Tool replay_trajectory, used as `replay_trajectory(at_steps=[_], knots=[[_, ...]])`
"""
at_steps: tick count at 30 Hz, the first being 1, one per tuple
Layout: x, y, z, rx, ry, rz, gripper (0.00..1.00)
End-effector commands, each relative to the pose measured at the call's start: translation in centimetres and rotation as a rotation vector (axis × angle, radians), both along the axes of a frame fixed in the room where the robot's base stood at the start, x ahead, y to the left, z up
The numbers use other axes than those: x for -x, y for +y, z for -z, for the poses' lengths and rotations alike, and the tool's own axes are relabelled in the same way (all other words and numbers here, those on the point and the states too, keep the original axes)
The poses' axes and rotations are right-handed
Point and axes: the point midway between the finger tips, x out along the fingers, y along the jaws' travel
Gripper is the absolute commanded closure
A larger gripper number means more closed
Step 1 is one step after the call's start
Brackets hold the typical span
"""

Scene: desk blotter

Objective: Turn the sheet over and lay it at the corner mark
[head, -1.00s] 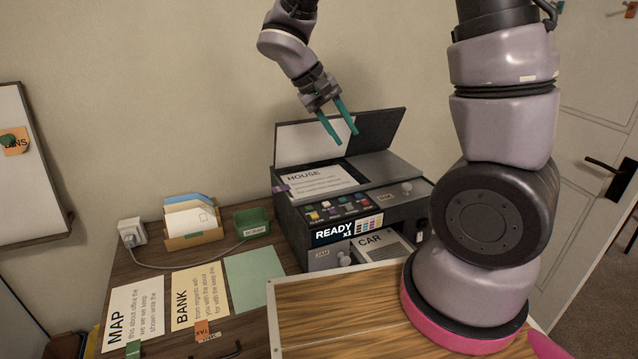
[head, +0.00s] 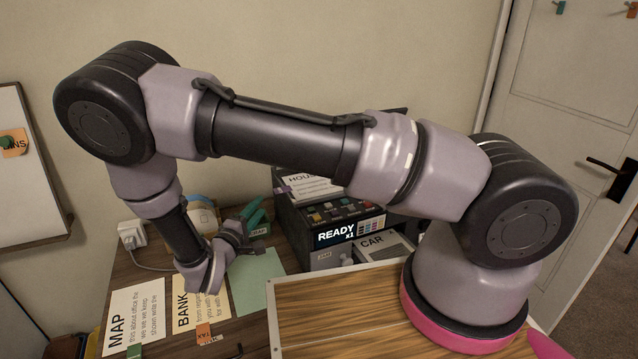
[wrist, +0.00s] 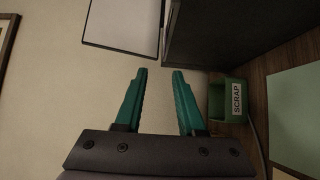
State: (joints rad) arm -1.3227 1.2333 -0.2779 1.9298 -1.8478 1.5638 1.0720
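The printed HOUSE sheet (head: 312,188) lies face up on the copier's top bed, partly hidden behind my arm in the head view. The copier (head: 325,217) reads READY x1; its lid is almost wholly covered by my arm. No corner mark can be made out clearly. My gripper (head: 256,212) is left of the copier, above the desk near the green scrap box. In the wrist view my gripper (wrist: 158,72) has its teal fingers apart with nothing between them. The copier's dark side (wrist: 225,35) is ahead of them.
The scrap box (wrist: 229,101) stands right of the fingers in the wrist view. A pale green sheet (head: 257,296), a BANK sheet (head: 186,312) and a MAP sheet (head: 136,312) lie on the desk. A CAR sheet (head: 385,246) is in the copier's lower front. A wall socket (head: 131,233) is at left.

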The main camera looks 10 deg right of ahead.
Motion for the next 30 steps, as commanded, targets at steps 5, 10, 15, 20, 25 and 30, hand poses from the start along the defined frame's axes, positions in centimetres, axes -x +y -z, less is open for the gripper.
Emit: replay_trajectory(at_steps=[5, 10, 15, 20, 25, 30], knots=[[-2.1, -1.3, 0.0, 0.001, 0.0, 0.004, 0.61], [-4.2, -2.5, 0.0, 0.0, 0.0, 0.003, 0.61], [-5.2, -3.2, 0.3, 0.001, 0.0, 0.004, 0.61], [-7.1, -4.5, 0.8, 0.001, 0.002, 0.006, 0.61], [-8.9, -5.4, 0.8, 0.001, 0.0, 0.003, 0.61], [-8.9, -5.4, 0.8, 0.0, 0.001, 0.002, 0.61]])
